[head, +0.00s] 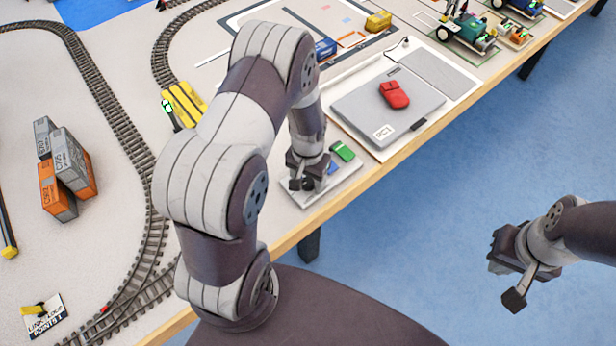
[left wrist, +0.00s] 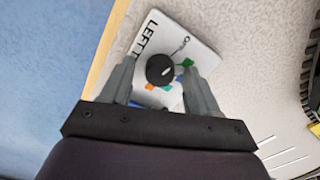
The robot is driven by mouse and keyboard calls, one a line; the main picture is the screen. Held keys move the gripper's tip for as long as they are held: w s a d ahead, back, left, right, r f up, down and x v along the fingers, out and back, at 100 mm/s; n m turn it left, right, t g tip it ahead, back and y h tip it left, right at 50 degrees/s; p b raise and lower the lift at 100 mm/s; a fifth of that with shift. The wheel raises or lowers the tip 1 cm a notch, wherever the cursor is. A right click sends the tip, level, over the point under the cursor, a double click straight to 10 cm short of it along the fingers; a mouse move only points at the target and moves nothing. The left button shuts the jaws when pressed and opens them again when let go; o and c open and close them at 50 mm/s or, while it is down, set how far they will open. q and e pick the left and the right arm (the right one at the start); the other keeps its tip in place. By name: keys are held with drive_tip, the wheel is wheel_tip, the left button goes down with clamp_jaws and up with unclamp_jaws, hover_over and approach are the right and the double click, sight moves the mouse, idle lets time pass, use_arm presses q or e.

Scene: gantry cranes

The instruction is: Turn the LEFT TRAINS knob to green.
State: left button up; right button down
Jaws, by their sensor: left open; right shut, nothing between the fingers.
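The LEFT TRAINS knob (left wrist: 160,69) is round and black with a pale pointer mark. Small orange, green and blue patches show around the knob; I cannot tell which one the mark points at. My left gripper (head: 304,180) is open above the panel, with one finger on each side of the knob in the left wrist view. I cannot tell whether the fingers touch it. In the head view the gripper mostly hides the knob. My right gripper (head: 512,275) is shut and empty over the floor.
A green block (head: 342,151) lies beside the left gripper. A grey laptop-like case (head: 372,125) with a red mouse-shaped item (head: 394,94) is to its right. Tracks (head: 110,110) and stacked containers (head: 70,175) are at left. The table's wooden edge (head: 400,148) is close to the panel.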

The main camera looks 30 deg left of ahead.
use_arm(q)
drive_tip(key=c, duration=1)
drive_tip(key=shift+c, duration=0.2)
drive_tip(key=shift+m, duration=0.4)
drive_tip(key=m+p, duration=0.1)
drive_tip(key=m, duration=0.1)
drive_tip(key=shift+r+m, duration=0.1)
drive_tip(key=shift+m, duration=0.3)
drive_tip(key=shift+w+m+p, duration=0.1)
drive_tip(key=shift+m+p, duration=0.5)
drive_tip(key=shift+m, duration=1.5)
drive_tip(key=o, duration=1)
